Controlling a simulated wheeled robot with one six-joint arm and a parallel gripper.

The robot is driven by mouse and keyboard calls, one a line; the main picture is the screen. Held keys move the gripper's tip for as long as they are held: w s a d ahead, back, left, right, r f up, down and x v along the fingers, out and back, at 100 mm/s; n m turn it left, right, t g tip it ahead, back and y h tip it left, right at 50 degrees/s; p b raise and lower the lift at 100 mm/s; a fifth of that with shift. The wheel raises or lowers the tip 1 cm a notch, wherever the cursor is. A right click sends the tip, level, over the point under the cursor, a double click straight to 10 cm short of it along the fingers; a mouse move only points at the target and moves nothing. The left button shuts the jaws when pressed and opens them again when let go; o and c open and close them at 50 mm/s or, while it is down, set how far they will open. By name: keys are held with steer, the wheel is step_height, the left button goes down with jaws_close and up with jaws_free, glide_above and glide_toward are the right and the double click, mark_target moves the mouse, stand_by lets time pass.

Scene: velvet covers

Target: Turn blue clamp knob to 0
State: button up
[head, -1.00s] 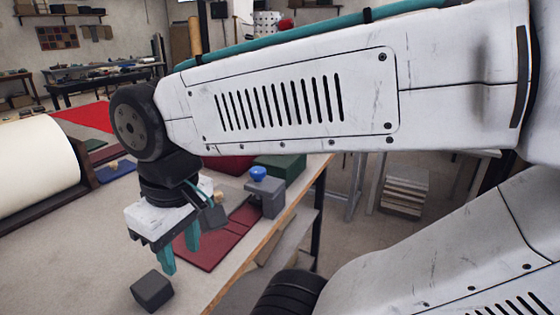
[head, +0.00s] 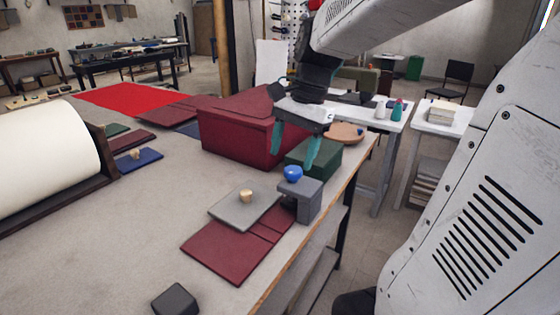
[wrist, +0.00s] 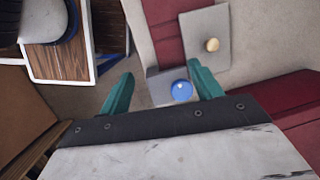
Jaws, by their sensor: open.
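The blue knob (head: 293,173) sits on top of a grey clamp (head: 308,198) at the table's right edge. In the wrist view the blue knob (wrist: 181,90) shows a small pale mark on its top, and the grey clamp (wrist: 157,88) lies beneath it. No readable scale or 0 shows. My gripper (head: 293,160) is open and empty, with teal fingers pointing down, above and close to the knob. In the wrist view my gripper (wrist: 160,92) has the knob between its fingers in the picture, nearer the right finger. I cannot tell the exact height gap.
A grey plate with a wooden knob (head: 246,196) lies on a dark red folder (head: 225,250) left of the clamp. A green box (head: 318,157) and a large red box (head: 230,130) stand behind. A dark cube (head: 175,300) sits at the front.

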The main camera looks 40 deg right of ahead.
mark_target(293, 169)
steer(key=w+d+f+m+y, duration=0.1)
steer(key=w+d+f+m, duration=0.1)
steer(key=w+d+m, duration=0.55)
steer(key=shift+n+t, duration=0.4)
steer(key=shift+n, duration=0.05)
steer(key=f, duration=0.2)
steer(key=s+a+f, duration=0.1)
steer(key=f, duration=0.3)
steer(key=shift+s+a+f, duration=0.3)
steer(key=shift+s+a, duration=0.05)
steer(key=shift+s, duration=0.05)
steer(key=shift+c, duration=0.3)
steer(key=c, duration=0.9)
